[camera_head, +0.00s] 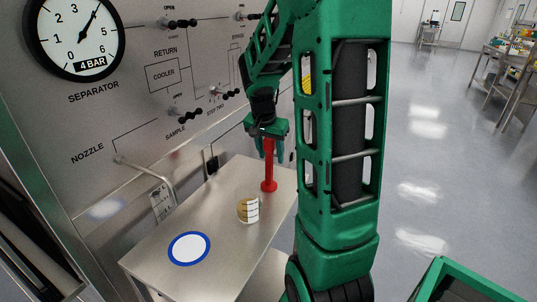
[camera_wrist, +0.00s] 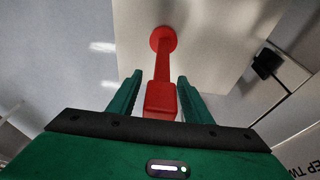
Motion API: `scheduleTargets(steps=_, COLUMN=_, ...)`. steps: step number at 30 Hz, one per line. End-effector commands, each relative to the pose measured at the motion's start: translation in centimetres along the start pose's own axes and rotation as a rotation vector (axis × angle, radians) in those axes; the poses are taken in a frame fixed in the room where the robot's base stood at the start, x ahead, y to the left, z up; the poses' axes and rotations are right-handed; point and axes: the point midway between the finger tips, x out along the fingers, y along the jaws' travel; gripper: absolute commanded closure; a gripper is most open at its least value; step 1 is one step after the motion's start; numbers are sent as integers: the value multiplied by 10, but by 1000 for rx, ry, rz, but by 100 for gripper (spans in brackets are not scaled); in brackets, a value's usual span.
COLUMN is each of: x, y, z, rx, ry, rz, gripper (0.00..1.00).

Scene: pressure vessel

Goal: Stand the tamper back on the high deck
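The red tamper (camera_head: 269,172) stands upright towards the far end of the metal deck (camera_head: 222,205), its round foot appearing to rest on the surface. My gripper (camera_head: 268,148) is above it, pointing down, with its fingers around the tamper's upper part. In the wrist view, the tamper (camera_wrist: 162,70) runs from its square top between the fingers to its round foot against the deck (camera_wrist: 215,60). My gripper (camera_wrist: 160,92) is open there, one finger on each side. A gap shows at the left finger; contact at the right finger is unclear.
A small marked beaker (camera_head: 248,209) stands nearer on the deck, beside a blue-ringed white disc (camera_head: 189,248). A nozzle pipe (camera_head: 150,172) reaches over the deck's left side from the panel (camera_head: 120,125). A lower surface (camera_head: 264,277) shows below. Open floor (camera_head: 430,170) lies right.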

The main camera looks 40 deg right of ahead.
Motion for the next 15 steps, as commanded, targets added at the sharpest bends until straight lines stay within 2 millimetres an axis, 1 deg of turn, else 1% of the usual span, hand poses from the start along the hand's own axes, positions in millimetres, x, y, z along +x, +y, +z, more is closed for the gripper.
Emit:
scheduleTargets(steps=5, x=-1, y=0, z=0, rx=0, ry=1, rz=-1, gripper=55)
scheduleTargets(steps=8, x=-7, y=-1, z=-1, rx=-1, ry=2, rz=-2, gripper=55)
scheduleTargets(steps=11, x=-20, y=-1, z=-1, rx=-1, ry=4, rz=-4, gripper=55)
scheduleTargets(steps=15, x=-46, y=-2, z=-1, rx=-2, ry=4, rz=-5, gripper=55)
